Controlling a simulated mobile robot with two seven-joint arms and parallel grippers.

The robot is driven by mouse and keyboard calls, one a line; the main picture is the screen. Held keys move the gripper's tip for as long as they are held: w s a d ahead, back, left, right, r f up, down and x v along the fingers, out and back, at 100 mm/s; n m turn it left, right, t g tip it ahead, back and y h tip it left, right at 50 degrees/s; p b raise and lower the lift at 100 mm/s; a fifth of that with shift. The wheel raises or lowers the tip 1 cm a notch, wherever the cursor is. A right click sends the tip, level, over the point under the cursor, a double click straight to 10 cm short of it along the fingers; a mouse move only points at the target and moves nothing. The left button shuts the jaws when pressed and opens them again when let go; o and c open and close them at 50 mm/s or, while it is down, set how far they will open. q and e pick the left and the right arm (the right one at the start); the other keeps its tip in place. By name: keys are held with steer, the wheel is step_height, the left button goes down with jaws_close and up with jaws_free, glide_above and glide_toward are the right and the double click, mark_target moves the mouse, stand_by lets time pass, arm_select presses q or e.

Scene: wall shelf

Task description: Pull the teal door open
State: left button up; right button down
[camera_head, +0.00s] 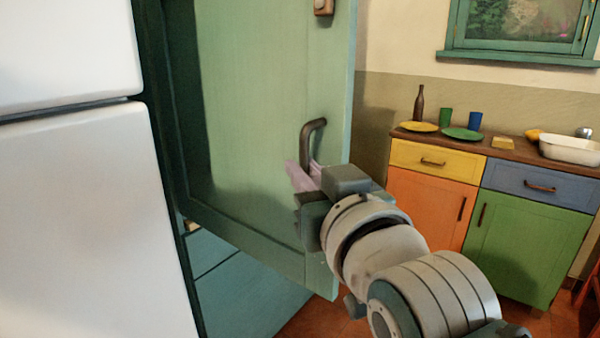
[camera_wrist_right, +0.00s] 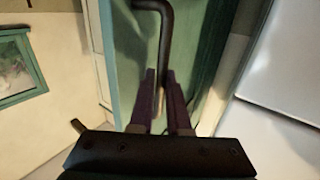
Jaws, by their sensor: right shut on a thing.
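The teal door (camera_head: 255,110) stands partly open in the head view, with a gap at its lower left edge showing teal boards beyond. Its dark curved handle (camera_head: 310,133) is on the right part of the door face. My right gripper (camera_head: 303,175) is at the lower part of the handle, its fingers shut on it. In the right wrist view the handle (camera_wrist_right: 165,40) runs down between the two purple fingers of the gripper (camera_wrist_right: 163,100). The lower end of the handle is partly hidden by the fingers. My left gripper is not in view.
A white appliance-like block (camera_head: 70,200) fills the left side. At the right stands a counter (camera_head: 500,147) with coloured cabinets, holding a bottle (camera_head: 418,105), plates, cups and a white basin (camera_head: 570,148). Some red-brown floor (camera_head: 325,322) shows below the door.

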steer(key=shift+s+a, duration=0.1)
steer(key=shift+a, duration=0.1)
steer(key=shift+f, duration=0.1)
steer(key=c, duration=1.1)
jaws_free()
steer(key=shift+o, duration=1.1)
steer(key=shift+d, duration=0.1)
steer(key=v, duration=0.9)
steer(key=shift+s+p, duration=0.35)
steer(key=shift+p, duration=0.05)
